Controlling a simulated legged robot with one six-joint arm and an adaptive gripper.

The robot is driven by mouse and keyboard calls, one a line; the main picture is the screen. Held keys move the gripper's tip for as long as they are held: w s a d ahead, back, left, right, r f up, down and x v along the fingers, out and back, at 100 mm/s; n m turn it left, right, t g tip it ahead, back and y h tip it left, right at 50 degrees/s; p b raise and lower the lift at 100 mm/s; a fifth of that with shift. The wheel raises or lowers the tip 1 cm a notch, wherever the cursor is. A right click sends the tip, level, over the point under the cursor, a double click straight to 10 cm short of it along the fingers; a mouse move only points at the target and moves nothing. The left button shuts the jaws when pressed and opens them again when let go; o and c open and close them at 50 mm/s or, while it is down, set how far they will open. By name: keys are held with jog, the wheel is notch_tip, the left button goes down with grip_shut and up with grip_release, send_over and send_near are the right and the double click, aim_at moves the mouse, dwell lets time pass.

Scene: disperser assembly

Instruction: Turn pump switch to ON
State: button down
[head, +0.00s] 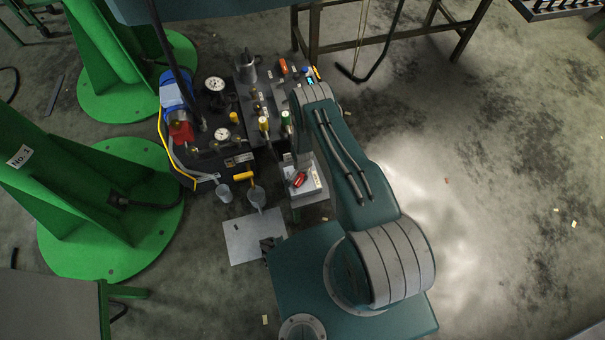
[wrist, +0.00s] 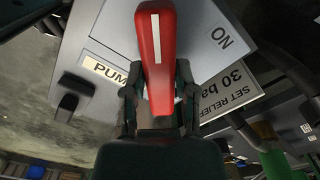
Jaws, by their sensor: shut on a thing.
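The pump switch has a red handle with a white stripe, and it fills the top middle of the wrist view (wrist: 155,50). It sits on a grey panel (wrist: 105,30) with a "PUMP" label partly covered and "ON" printed to the right of the handle. My gripper (wrist: 157,95) has its two fingers on either side of the handle's lower end, shut on it. The handle points nearly straight up and down in the wrist view. In the head view, the red switch (head: 299,180) shows on a small grey box; my arm hides much of the gripper there.
A plate reading "SET RELIEF 30 bar" (wrist: 228,88) lies right of the handle. In the head view, a black panel with gauges (head: 222,134) and yellow handles (head: 244,176) stands left of the switch box. Green stands (head: 110,190) are farther left. Floor at right is open.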

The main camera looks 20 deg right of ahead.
jog(key=m, duration=0.4)
jog(key=shift+m, duration=2.1)
jog(key=shift+c, duration=2)
grip_release()
jog(key=shift+r, duration=0.1)
notch_tip(320, 180, up, 12)
jog(key=shift+w, duration=0.1)
